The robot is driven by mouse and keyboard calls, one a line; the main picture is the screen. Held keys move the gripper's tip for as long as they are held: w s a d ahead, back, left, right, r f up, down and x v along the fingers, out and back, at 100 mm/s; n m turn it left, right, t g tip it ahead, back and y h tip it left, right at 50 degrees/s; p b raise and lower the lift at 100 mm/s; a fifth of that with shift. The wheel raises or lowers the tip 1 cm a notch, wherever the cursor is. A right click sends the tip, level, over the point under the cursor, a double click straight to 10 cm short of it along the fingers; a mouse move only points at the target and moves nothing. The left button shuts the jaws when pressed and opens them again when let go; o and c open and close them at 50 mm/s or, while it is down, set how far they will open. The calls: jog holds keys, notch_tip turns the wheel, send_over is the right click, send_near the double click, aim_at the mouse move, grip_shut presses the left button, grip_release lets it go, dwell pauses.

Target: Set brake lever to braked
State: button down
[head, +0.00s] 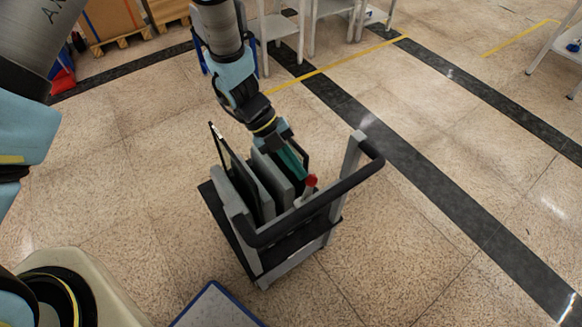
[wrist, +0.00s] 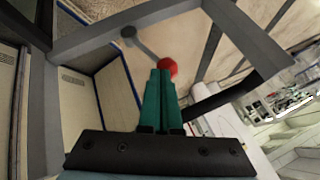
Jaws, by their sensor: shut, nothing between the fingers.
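The brake lever has a red knob (head: 312,180) on a light grey stem, and stands by the handle end of a small cart (head: 262,268). In the wrist view the red knob (wrist: 167,68) is just beyond my fingertips, with the grey stem running up left to a dark round pivot (wrist: 128,32). My gripper (head: 298,163) has teal fingers and is shut and empty. Its fingertips (wrist: 161,76) overlap the lower edge of the knob in the wrist view; I cannot tell whether they touch it.
The cart's black handlebar (head: 330,195) curves around the lever side on grey posts. Several upright panels (head: 240,180) stand in the cart beside my gripper. A blue-edged board (head: 215,308) is at the bottom. Open tiled floor lies to the right.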

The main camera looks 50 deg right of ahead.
jog(key=shift+s+d, duration=0.15)
jog(key=shift+d, duration=0.35)
jog(key=shift+s+d+f, duration=0.1)
jog(key=shift+d, duration=0.1)
jog(key=shift+a, duration=0.1)
